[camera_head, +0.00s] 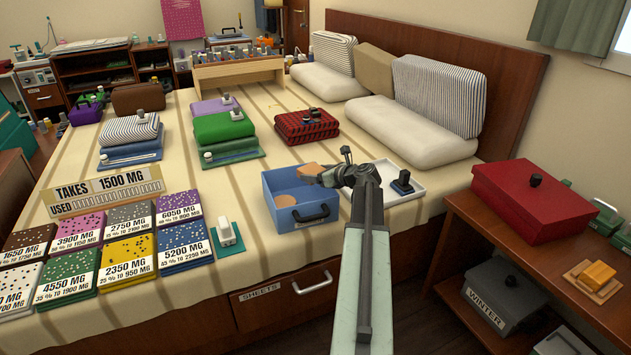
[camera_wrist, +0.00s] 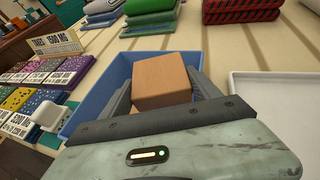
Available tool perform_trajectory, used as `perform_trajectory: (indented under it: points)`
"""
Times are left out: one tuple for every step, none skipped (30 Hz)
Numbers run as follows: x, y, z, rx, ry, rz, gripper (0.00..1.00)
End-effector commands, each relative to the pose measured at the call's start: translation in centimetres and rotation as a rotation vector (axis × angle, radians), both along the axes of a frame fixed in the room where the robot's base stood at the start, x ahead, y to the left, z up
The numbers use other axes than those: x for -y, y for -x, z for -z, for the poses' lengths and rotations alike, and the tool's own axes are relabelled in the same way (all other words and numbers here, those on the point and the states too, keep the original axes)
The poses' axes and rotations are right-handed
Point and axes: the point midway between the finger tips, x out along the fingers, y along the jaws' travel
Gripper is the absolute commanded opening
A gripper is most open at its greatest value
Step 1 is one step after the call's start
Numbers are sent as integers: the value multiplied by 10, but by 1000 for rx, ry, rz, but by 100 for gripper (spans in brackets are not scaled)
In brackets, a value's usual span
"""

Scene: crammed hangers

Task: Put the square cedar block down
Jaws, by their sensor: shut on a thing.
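The square cedar block (camera_wrist: 162,80) is an orange-brown wooden piece between the two fingers of my gripper (camera_wrist: 165,95) in the wrist view. In the head view the block (camera_head: 309,170) shows at the tip of my gripper (camera_head: 328,176), over the right part of an open blue drawer-like box (camera_head: 268,210). The gripper is shut on it. The block looks held above the box's floor; the exact height is hard to tell. A round tan disc (camera_head: 285,200) lies in the box, left of and below the block.
A white tray (camera_head: 415,190) with a small black-knobbed item (camera_head: 402,182) lies just right of the box. Folded green cloth (camera_head: 225,130) and red checked cloth (camera_head: 307,124) lie behind. Labelled packets (camera_head: 185,245) and a white dispenser (camera_head: 226,232) stand to the left.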

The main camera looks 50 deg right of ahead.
Motion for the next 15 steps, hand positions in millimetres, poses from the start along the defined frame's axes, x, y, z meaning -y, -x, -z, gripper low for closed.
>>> perform_trajectory:
  points:
    - [1,1,4,0,0,2,29]
    - [2,1,2,0,0,3,29]
    - [2,2,1,0,0,3,29]
    - [3,2,1,0,0,4,29]
    - [3,2,1,0,0,4,29]
    - [3,3,1,0,0,5,29]
    - [4,3,1,0,0,5,29]
    - [4,3,3,0,0,6,29]
    - [4,3,4,0,0,6,29]
    - [4,4,5,0,0,7,29]
    - [4,4,6,0,0,7,29]
    - [4,4,8,0,0,7,29]
    - [4,4,9,0,0,7,29]
    - [4,4,9,0,0,7,29]
    - [5,4,11,0,0,8,29]
